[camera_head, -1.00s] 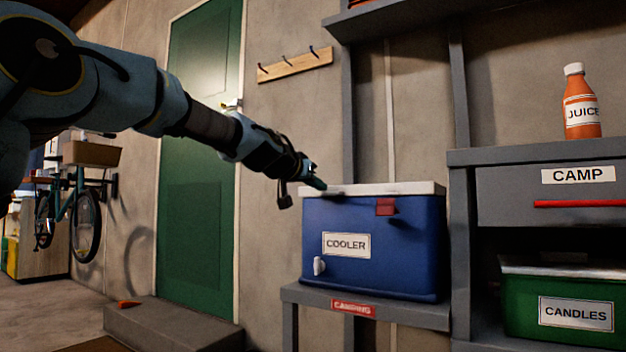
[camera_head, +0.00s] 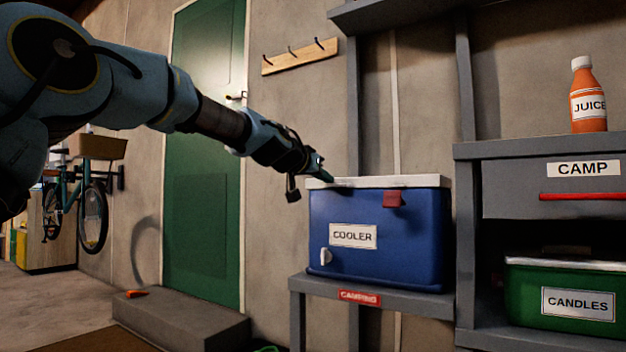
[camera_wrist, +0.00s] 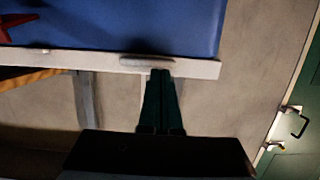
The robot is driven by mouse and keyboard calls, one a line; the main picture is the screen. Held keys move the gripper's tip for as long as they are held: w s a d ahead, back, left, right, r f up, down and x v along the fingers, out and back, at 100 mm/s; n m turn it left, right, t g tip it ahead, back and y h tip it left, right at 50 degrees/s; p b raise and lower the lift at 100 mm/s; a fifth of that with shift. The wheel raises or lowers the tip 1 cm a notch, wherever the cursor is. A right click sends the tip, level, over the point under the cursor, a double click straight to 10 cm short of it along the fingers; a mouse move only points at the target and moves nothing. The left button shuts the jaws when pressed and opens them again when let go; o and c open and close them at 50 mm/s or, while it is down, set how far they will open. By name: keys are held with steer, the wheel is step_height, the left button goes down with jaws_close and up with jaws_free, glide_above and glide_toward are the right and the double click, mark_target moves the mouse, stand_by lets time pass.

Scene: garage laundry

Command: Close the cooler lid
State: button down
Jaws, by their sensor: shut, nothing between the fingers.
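The blue cooler (camera_head: 370,262) stands on a grey shelf, with a "COOLER" label, a white spigot and a red latch (camera_head: 393,199) on its front. Its white lid (camera_head: 410,181) lies flat along the top of the body, and I see no gap under it. My gripper (camera_head: 325,178) is shut and empty at the lid's left end. In the wrist view its dark green fingertips (camera_wrist: 161,75) are together at the edge of the white lid (camera_wrist: 200,68), beside a raised grip. I cannot tell whether they touch it.
A grey drawer unit marked "CAMP" (camera_head: 582,170) stands to the right, with an orange juice bottle (camera_head: 589,98) on top and a green candles box (camera_head: 560,305) below. A hook rail (camera_head: 300,56) is on the wall. A grey step (camera_head: 185,325) is at the lower left.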

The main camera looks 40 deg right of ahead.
steer(key=s+a+f, duration=0.2)
steer(key=a, duration=0.5)
steer(key=shift+a+f, duration=0.25)
stand_by(0.4)
